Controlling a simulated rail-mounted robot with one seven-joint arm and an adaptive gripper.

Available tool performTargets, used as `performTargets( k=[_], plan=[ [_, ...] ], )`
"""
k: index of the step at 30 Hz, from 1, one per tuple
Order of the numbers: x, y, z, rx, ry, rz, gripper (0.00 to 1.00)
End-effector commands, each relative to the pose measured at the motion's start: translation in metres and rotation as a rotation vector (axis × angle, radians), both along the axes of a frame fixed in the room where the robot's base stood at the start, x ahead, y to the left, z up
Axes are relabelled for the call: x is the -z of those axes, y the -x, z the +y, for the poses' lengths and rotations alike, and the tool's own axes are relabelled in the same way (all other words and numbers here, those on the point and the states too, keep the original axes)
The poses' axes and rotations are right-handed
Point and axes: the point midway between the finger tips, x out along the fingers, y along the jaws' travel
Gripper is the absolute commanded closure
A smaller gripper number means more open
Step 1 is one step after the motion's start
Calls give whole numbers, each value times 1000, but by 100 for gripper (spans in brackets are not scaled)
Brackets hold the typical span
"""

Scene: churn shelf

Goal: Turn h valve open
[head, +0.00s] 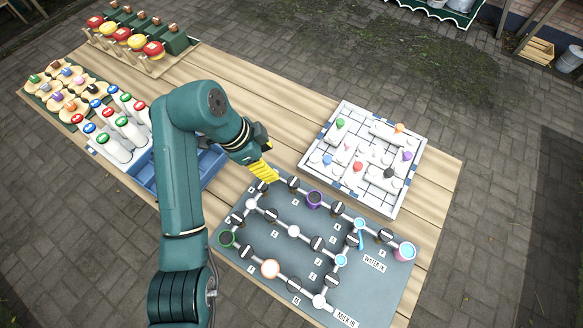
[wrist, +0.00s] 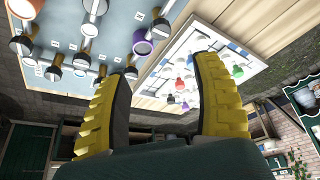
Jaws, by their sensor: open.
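The slate-blue valve board (head: 372,300) lies on the wooden table in the head view, with pale pipes and several dark valves with light stripes. Its small letter labels are too small to read surely, so I cannot tell which valve is h. My gripper (head: 268,172) is above the board's upper left edge, its yellow fingers apart and nothing between them. In the wrist view my gripper (wrist: 165,95) is open, and the board (wrist: 62,10) shows at the upper left. A dark valve (wrist: 113,78) appears near the left fingertip; contact cannot be judged.
A white tiled panel (head: 333,182) with coloured knobs lies right of my gripper. A blue tray (head: 211,165) is partly hidden behind my arm. White bottles with coloured caps (head: 130,128) and round wooden pieces stand at the left.

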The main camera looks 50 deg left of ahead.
Motion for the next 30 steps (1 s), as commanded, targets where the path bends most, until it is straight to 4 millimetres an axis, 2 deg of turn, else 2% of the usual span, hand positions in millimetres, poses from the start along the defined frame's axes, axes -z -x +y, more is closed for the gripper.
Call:
performTargets(
  k=[15,24,30],
  plan=[
    [110,-37,-18,0,-4,-1,34],
    [147,-54,-27,0,-3,-1,34],
    [151,-56,-28,-2,-4,-1,34]
  ],
)
